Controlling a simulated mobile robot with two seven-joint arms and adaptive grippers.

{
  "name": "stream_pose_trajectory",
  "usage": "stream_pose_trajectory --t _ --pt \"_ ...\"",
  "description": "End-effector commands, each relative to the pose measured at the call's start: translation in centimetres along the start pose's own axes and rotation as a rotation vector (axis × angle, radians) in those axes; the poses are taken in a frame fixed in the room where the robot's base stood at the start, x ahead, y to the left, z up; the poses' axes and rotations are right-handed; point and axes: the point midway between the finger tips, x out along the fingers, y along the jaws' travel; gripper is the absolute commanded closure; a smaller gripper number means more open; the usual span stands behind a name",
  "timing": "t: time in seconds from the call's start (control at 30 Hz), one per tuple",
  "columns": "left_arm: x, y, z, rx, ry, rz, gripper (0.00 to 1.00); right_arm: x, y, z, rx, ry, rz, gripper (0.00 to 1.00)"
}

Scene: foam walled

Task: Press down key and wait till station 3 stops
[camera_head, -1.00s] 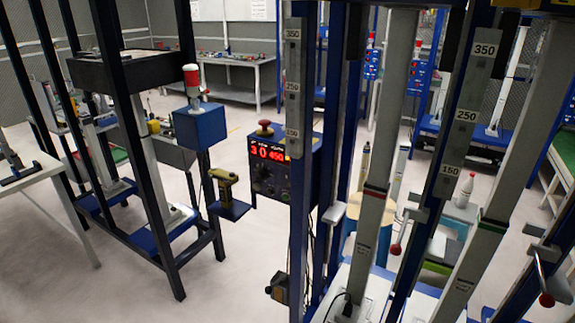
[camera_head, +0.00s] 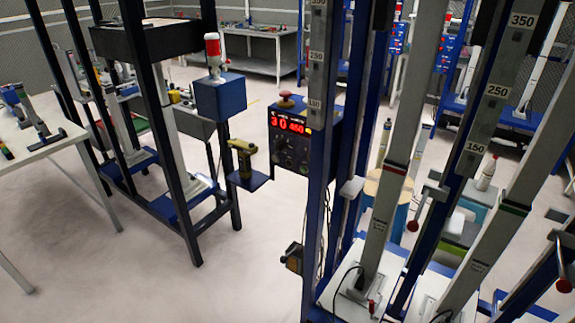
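A control box (camera_head: 300,135) is mounted on the blue frame in the middle of the view. Its red display (camera_head: 289,124) reads about "3 0 450", with small knobs or keys below it that are too small to tell apart. A red mushroom button (camera_head: 287,98) sits on top. Beside it are upright posts with scale plates (camera_head: 497,91) marked 350, 250 and 150. I cannot tell which key is the down key. Neither of my grippers is in view.
A yellow hand tool (camera_head: 243,157) rests on a small blue shelf left of the box. A white table (camera_head: 60,140) is at the left. Pale floor (camera_head: 160,275) is clear at front left.

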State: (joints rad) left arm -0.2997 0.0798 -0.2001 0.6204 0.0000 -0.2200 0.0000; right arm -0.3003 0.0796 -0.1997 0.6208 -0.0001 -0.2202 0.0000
Motion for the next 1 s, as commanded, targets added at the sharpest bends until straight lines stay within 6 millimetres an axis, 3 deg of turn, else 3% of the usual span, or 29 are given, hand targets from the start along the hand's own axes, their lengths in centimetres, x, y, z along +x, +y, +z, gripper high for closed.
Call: stream_pose_trajectory --t 0.17,0.27,0.3,1.0 --pt "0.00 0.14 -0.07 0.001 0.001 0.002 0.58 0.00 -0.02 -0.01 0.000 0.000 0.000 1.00" --pt "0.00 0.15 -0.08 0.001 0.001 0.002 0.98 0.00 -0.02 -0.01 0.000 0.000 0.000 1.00" --pt "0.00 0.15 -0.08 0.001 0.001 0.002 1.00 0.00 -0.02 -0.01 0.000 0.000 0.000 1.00" --pt "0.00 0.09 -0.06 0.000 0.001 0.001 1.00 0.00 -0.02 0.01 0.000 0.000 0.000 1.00"
